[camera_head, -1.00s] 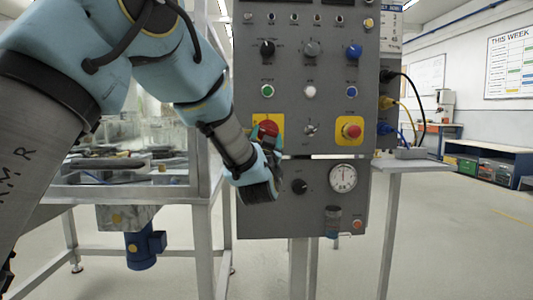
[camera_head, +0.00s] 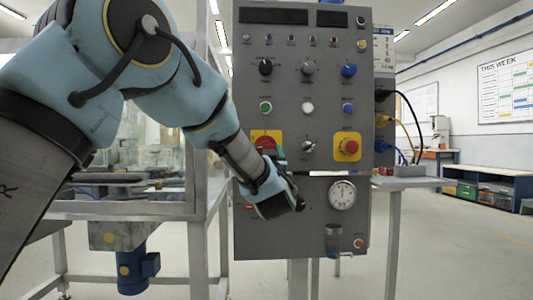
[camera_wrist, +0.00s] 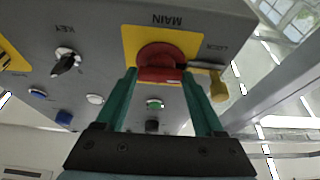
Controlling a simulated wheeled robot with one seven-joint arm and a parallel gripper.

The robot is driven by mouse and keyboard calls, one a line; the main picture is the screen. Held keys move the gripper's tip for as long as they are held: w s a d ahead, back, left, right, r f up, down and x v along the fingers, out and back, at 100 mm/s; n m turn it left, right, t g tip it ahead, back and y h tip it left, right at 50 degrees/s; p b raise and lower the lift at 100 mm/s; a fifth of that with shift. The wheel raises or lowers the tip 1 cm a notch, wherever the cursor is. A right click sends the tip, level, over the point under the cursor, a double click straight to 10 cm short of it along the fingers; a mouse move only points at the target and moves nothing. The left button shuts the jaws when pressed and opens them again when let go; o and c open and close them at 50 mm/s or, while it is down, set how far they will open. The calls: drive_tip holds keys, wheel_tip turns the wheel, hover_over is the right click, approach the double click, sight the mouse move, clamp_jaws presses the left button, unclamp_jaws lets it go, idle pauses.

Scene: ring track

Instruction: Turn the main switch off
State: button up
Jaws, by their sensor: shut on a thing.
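The main switch is a red rotary knob (camera_wrist: 162,62) on a yellow plate (camera_wrist: 128,38) marked MAIN, which appears upside down in the wrist view. In the head view the red knob (camera_head: 265,142) is partly covered by my gripper. My gripper (camera_wrist: 160,76) has its two green fingers on either side of the knob and is shut on it. In the head view my gripper (camera_head: 275,156) reaches up to the switch from below right. A dull yellow padlock-like piece (camera_wrist: 218,86) hangs beside the knob, close to one finger. The knob's exact angle is hard to tell.
The grey panel (camera_head: 250,75) carries several knobs and buttons. A red emergency button (camera_head: 349,147) on yellow sits right of the switch, with a gauge (camera_head: 342,195) below it. A metal frame (camera_head: 200,150) stands close on the left.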

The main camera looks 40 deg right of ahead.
drive_tip(key=o, duration=1.4)
drive_tip(key=v, duration=1)
drive_tip(key=shift+s+a+f, duration=0.25)
